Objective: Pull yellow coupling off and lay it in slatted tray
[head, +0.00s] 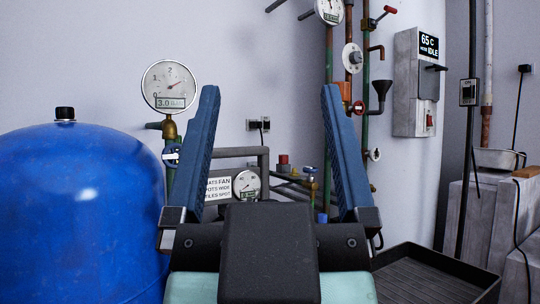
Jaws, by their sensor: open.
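My gripper (271,92) fills the middle foreground. Its two blue ribbed fingers stand wide apart and point away from me, with nothing between them. Behind them is low pipework with a red-capped fitting (283,163) and a small brass-yellow fitting (309,171) near the right finger. I cannot tell whether this small fitting is the yellow coupling. My gripper is nearer to me and apart from it. A black tray (455,261) with a ribbed floor lies at the lower right, and it looks empty. My gripper's body hides the lower part of the pipework.
A big blue tank (80,215) stands close on the left. A gauge (168,87) rises behind the left finger. Upright pipes with valves and a black funnel (382,88) run up the wall behind the right finger. A grey control box (417,85) and grey blocks (480,215) are on the right.

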